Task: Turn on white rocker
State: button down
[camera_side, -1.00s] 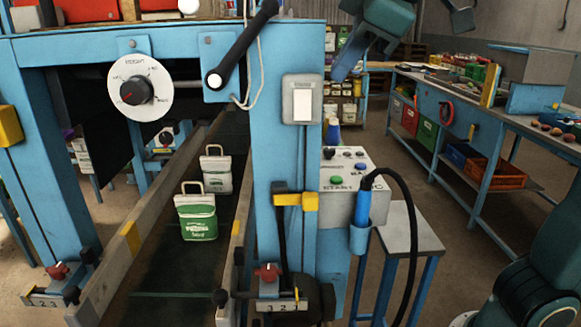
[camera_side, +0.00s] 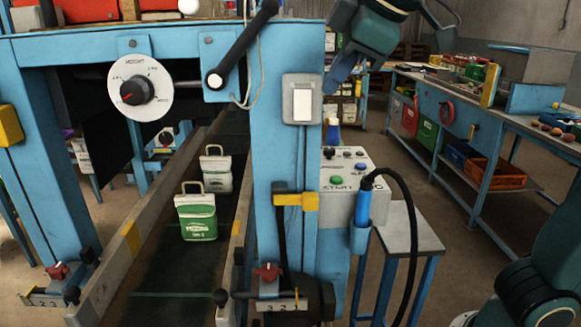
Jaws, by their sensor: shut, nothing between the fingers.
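The white rocker (camera_side: 302,106) sits in a grey plate (camera_side: 287,99) on the front face of the blue machine post (camera_side: 270,160). From this view I cannot tell which way the rocker is tipped. My gripper (camera_side: 338,80) is teal and hangs at the top, to the right of the rocker and slightly above it. Its fingers point down and to the left. It is shut and empty, and it appears apart from the rocker. Nothing covers the rocker.
A black lever (camera_side: 240,45) projects near the top of the post, with a white cord beside it. A button box (camera_side: 345,178) and a blue-handled tool (camera_side: 364,205) with a black cable stand below right.

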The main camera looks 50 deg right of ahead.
aim_at(310, 108)
jog(key=shift+w+d+f, duration=0.55)
jog(key=shift+w+f, duration=0.55)
jog(key=shift+w, duration=0.1)
jog(key=shift+w+d+f, duration=0.5)
jog(key=shift+w+f, duration=0.65)
jog(key=shift+w+d+f, duration=0.55)
jog(key=shift+w+f, duration=0.55)
jog(key=shift+w, duration=0.1)
jog(key=shift+w+d+f, duration=0.15)
jog(key=shift+w+d, duration=0.1)
jog(key=shift+r, duration=0.8)
